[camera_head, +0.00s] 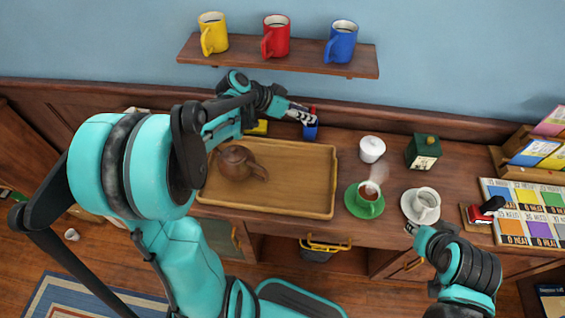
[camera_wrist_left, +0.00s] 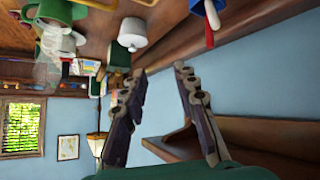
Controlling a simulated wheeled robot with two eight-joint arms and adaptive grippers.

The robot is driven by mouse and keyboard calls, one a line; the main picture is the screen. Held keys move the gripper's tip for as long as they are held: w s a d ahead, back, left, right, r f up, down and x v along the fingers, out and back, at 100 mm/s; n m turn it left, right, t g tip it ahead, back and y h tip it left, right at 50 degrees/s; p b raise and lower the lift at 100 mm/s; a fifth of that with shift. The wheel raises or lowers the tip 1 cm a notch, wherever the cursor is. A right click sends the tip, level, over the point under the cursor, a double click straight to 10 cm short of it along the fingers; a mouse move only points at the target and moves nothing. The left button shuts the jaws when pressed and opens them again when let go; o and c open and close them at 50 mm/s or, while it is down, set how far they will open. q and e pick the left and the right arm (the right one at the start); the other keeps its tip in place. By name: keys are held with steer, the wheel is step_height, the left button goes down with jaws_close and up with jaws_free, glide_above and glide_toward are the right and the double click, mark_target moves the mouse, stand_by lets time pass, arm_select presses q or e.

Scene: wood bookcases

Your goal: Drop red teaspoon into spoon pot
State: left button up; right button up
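The spoon pot (camera_head: 310,133) is a small blue pot at the back of the counter, behind the tray. The red teaspoon (camera_head: 313,111) stands up out of it, its lower part hidden. In the left wrist view the pot (camera_wrist_left: 217,5) is cut by the top edge, with the red spoon handle (camera_wrist_left: 209,34) sticking out. My left gripper (camera_head: 302,114) is close to the pot in the head view. In the wrist view its fingers (camera_wrist_left: 160,80) are apart, with nothing between them and the spoon outside them. My right gripper (camera_head: 411,228) is by the counter's front edge, mostly hidden.
A wooden tray (camera_head: 300,205) holds a brown teapot (camera_head: 236,163). A white lidded bowl (camera_head: 371,150), a green box (camera_head: 424,151), a steaming green cup (camera_head: 370,203) and a white cup (camera_head: 426,203) stand to the right. A shelf (camera_head: 300,62) with three mugs is above.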

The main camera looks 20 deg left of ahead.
arm_select(q)
steer(key=s+d+n+y, duration=0.2)
steer(key=s+n+y, duration=0.4)
steer(key=s, duration=1.6)
steer(key=shift+s+d+f+y, duration=0.15)
steer(key=shift+s+f+y, duration=0.05)
steer(key=shift+f+y, duration=0.3)
